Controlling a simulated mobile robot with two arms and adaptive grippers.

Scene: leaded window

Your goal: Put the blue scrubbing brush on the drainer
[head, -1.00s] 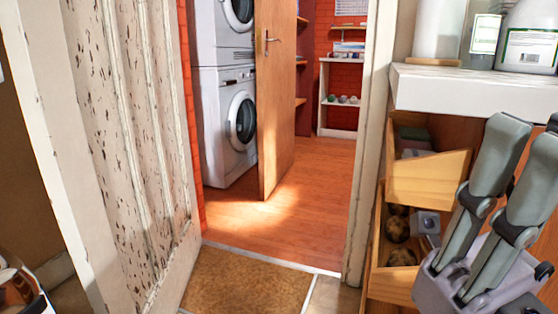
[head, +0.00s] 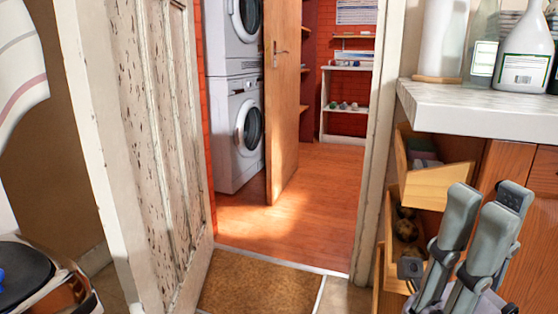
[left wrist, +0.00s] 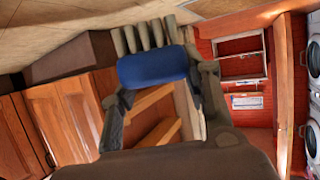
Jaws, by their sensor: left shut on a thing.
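The blue scrubbing brush (left wrist: 152,68) is in the left wrist view, with a blue back and thick pale bristles along its far side. My left gripper (left wrist: 155,92) is shut on it, one finger at each end. In the head view the left gripper cannot be made out. My right gripper (head: 484,206) is at the lower right of the head view, fingers pointing up with gaps between them, open and empty. I cannot make out a drainer in either view.
A worn white door (head: 150,150) stands open at left beside a doorway with a brown mat (head: 255,285). Washing machines (head: 238,130) stand beyond. At right, open drawers (head: 440,187) jut out below a white worktop (head: 480,108) holding bottles. A shiny round object (head: 45,280) is at lower left.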

